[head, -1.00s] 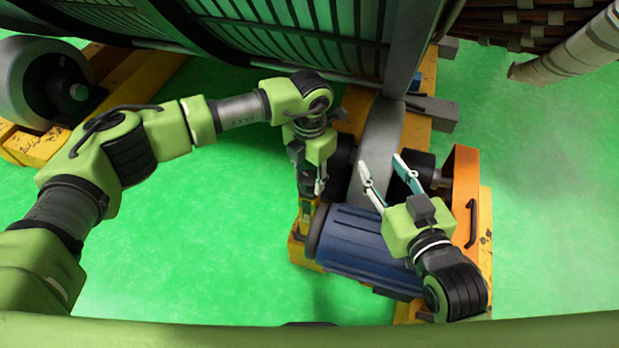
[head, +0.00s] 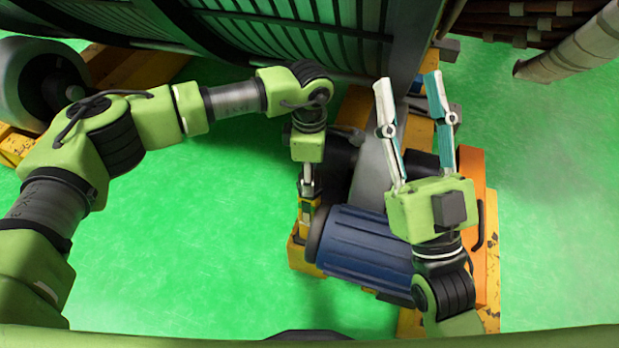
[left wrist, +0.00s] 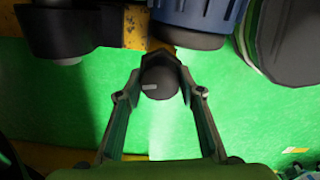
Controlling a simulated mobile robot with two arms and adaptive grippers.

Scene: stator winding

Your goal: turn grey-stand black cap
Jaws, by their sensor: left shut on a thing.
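A round black cap (left wrist: 160,82) with a small light mark on its face shows in the left wrist view. My left gripper (left wrist: 158,66) has its fingers on both sides of the cap, shut on it. In the head view my left gripper (head: 307,190) points down beside the left end of a blue ribbed motor, and its hold on the cap is hidden there. My right gripper (head: 409,82) is open and empty, above a grey sloping piece (head: 372,175). I cannot tell whether that piece is the grey stand.
The blue ribbed motor (head: 365,245) lies on a yellow base. An orange bracket (head: 472,165) stands right of it. A large dark green ribbed housing (head: 290,35) fills the back. A grey drum (head: 35,80) sits at far left. The green floor (head: 190,250) is clear at front left.

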